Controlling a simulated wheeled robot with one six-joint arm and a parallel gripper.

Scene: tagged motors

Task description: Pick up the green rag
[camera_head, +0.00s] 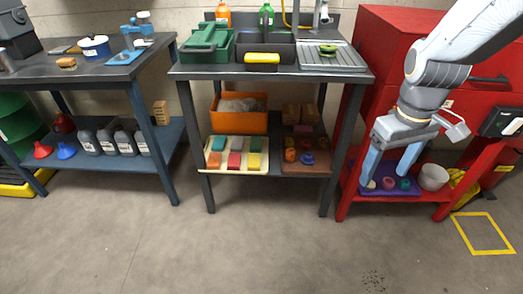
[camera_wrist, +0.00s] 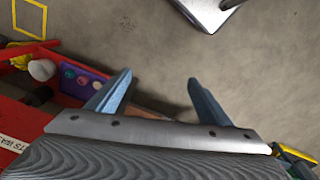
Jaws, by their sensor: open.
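Folded coloured cloths lie in a cream tray (camera_head: 236,171) on the lower shelf of the middle bench. A small green block-like cloth (camera_head: 218,143) at the tray's back left looks like the green rag. Another greenish piece (camera_head: 256,144) lies at the back right; both are too small to be sure of. My gripper (camera_head: 390,164) is at the right, fingers pointing down in front of the red bench, well to the right of that tray. In the wrist view my gripper (camera_wrist: 160,82) is open with nothing between the fingers. I cannot make out the cream tray there.
A purple tray (camera_head: 412,191) with small round pieces and a white tub (camera_head: 433,177) sit on the red bench's lower shelf near my gripper. A brown tray (camera_head: 318,169) and the middle bench's legs stand between my gripper and the cream tray. The floor in front is clear.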

